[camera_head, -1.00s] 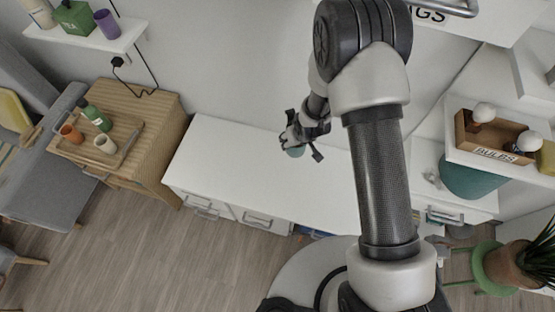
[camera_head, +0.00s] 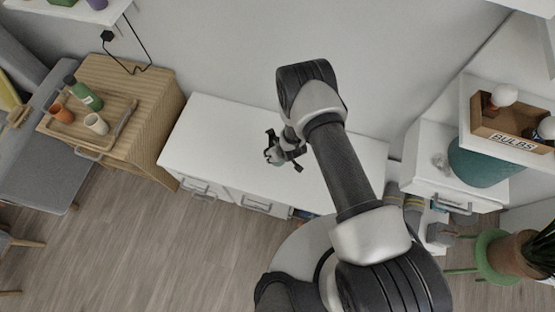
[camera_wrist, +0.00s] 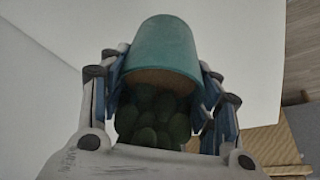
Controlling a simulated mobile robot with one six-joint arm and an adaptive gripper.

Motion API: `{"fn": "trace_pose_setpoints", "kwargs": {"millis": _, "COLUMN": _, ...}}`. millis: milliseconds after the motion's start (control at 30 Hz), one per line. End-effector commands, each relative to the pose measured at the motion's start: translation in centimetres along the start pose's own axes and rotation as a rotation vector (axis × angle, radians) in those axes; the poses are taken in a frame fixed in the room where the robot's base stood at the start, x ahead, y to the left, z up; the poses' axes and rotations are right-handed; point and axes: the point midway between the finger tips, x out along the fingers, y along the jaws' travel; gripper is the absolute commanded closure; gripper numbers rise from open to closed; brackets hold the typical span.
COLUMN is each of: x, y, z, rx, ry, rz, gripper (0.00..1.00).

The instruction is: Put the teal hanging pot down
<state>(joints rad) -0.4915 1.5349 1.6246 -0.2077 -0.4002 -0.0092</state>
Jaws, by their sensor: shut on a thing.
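The teal hanging pot (camera_wrist: 163,48) is between the fingers of my gripper (camera_wrist: 160,95) in the wrist view. Dark green rounded leaves or beads show at its brown opening, towards the palm. In the head view my gripper (camera_head: 284,152) is over the white desk top (camera_head: 222,130), and only a little teal shows at it. My gripper is shut on the pot. I cannot tell whether the pot touches the desk top.
The desk top around my gripper looks clear. On the left a wooden cabinet holds a tray (camera_head: 122,107) with a green bottle and two cups. On the right are a bulbs box (camera_head: 509,134) on a shelf and a large teal object (camera_head: 475,165).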

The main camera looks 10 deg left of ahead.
Motion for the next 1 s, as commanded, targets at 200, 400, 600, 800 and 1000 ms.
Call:
{"fn": "trace_pose_setpoints", "kwargs": {"millis": 200, "x": 1.8, "y": 0.0, "z": 0.6, "rx": 0.000, "ry": 0.002, "rz": 0.000, "gripper": 0.80}}
{"fn": "trace_pose_setpoints", "kwargs": {"millis": 400, "x": 4.1, "y": 0.0, "z": 1.6, "rx": 0.000, "ry": 0.001, "rz": 0.000, "gripper": 0.80}}
{"fn": "trace_pose_setpoints", "kwargs": {"millis": 600, "x": 5.7, "y": 0.0, "z": 2.2, "rx": 0.000, "ry": 0.003, "rz": 0.000, "gripper": 0.80}}
{"fn": "trace_pose_setpoints", "kwargs": {"millis": 800, "x": 5.6, "y": 0.0, "z": 2.1, "rx": 0.000, "ry": 0.003, "rz": 0.000, "gripper": 0.80}}
{"fn": "trace_pose_setpoints", "kwargs": {"millis": 1000, "x": 6.0, "y": 0.0, "z": 2.4, "rx": 0.000, "ry": 0.000, "rz": 0.000, "gripper": 0.40}}
